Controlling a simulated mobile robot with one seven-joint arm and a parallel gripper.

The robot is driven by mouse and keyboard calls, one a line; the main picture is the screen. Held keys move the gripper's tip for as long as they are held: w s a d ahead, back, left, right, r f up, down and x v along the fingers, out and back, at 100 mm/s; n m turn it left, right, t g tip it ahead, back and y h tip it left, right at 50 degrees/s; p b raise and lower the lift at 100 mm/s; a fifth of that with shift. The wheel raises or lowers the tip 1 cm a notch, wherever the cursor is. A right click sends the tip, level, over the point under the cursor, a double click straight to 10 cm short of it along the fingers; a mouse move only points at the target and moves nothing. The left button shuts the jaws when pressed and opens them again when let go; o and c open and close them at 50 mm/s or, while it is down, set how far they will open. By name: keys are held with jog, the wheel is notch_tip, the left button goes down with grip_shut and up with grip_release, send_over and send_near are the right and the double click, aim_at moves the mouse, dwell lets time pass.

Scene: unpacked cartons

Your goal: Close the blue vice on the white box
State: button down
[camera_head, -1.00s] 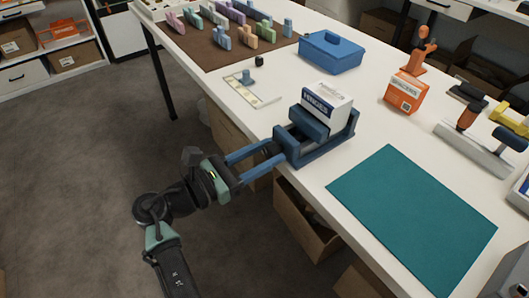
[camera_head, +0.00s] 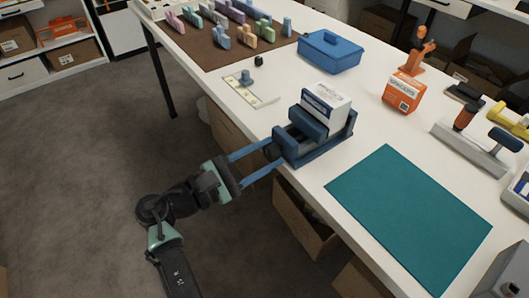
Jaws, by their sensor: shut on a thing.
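The blue vice (camera_head: 306,159) sits at the near edge of the white table. The white box with dark blue print (camera_head: 333,108) stands upright in it, behind the blue sliding jaw (camera_head: 307,122). The box's lower part is hidden by that jaw, and I cannot tell whether the jaw touches it. My gripper (camera_head: 273,154), with long blue fingers, reaches in from the lower left past the table edge. It is shut on the vice's dark handle (camera_head: 271,150) at the outer end, which the fingers partly hide.
A teal mat (camera_head: 410,218) lies to the right, bare. A ruled white plate (camera_head: 251,90) and a blue toolbox (camera_head: 331,52) are beyond the vice. An orange carton (camera_head: 404,92) and several tools stand at right. An open drawer (camera_head: 303,221) is below the table edge.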

jog(key=shift+f+m, duration=0.1)
jog(key=shift+m, duration=1.1)
jog(key=shift+c, duration=1.9)
grip_release()
jog(key=p+v, duration=0.1)
jog(key=v, duration=1.2)
